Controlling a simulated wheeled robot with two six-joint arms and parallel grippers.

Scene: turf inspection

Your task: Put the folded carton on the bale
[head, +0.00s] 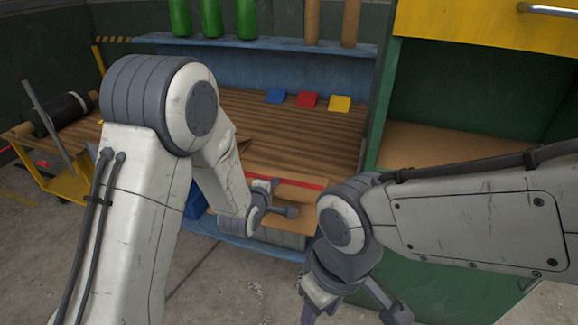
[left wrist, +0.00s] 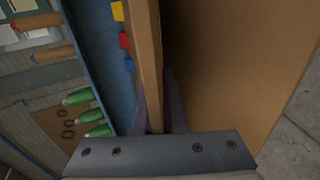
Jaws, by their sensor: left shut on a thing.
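The slatted bench (head: 310,135) carries blue (head: 275,96), red (head: 307,100) and yellow (head: 339,103) squares. Green bottles (head: 212,18) stand on the blue shelf (head: 270,43) above. A green cabinet (head: 470,82) stands at right, a yellow cart (head: 70,183) at left.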

